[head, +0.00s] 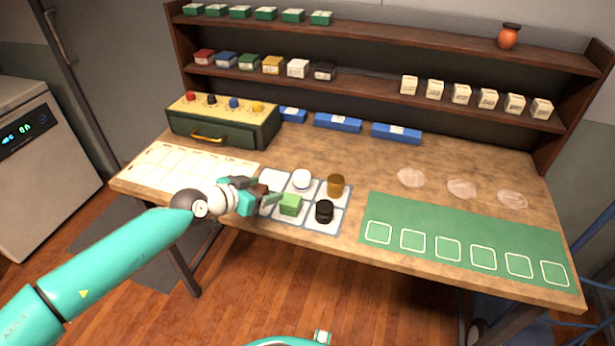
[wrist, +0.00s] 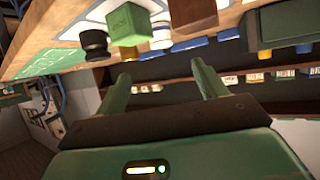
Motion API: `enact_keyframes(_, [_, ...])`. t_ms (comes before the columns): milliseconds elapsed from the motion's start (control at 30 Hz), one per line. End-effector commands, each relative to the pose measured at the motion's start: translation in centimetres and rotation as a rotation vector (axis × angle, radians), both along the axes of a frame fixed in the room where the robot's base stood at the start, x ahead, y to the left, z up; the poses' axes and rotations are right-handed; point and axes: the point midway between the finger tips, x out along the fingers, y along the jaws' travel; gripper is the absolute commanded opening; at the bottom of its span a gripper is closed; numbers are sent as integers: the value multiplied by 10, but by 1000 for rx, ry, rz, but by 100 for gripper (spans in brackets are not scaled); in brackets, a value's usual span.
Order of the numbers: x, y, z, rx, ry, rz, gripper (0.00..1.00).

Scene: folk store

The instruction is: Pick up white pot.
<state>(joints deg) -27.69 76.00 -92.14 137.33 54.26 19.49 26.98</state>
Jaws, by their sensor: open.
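The white pot (head: 302,179) stands in the back row of a pale gridded mat (head: 333,223) on the table. In the wrist view the white pot (wrist: 161,33) shows beyond the fingertips, between a green block (wrist: 130,24) and a brown block (wrist: 193,14). My gripper (head: 259,190) is left of the white pot, at the mat's left edge, apart from the pot. In the wrist view my gripper (wrist: 163,80) has its two fingers spread with nothing between them. The brown block is partly hidden by my gripper in the head view.
An amber pot (head: 335,186) stands right of the white pot. A black pot (head: 324,211) and the green block stand in front. A green box with knobs (head: 222,125) sits at the back left.

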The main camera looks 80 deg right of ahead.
Motion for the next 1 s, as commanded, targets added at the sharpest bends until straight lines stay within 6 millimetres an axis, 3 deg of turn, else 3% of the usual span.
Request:
enact_keyframes(167, [-1, -3, 1, -12, -2, -3, 71])
enact_keyframes(633, [-28, -54, -30, -9, -3, -4, 71])
enact_keyframes(1000, [-41, -76, -40, -11, -3, -4, 71])
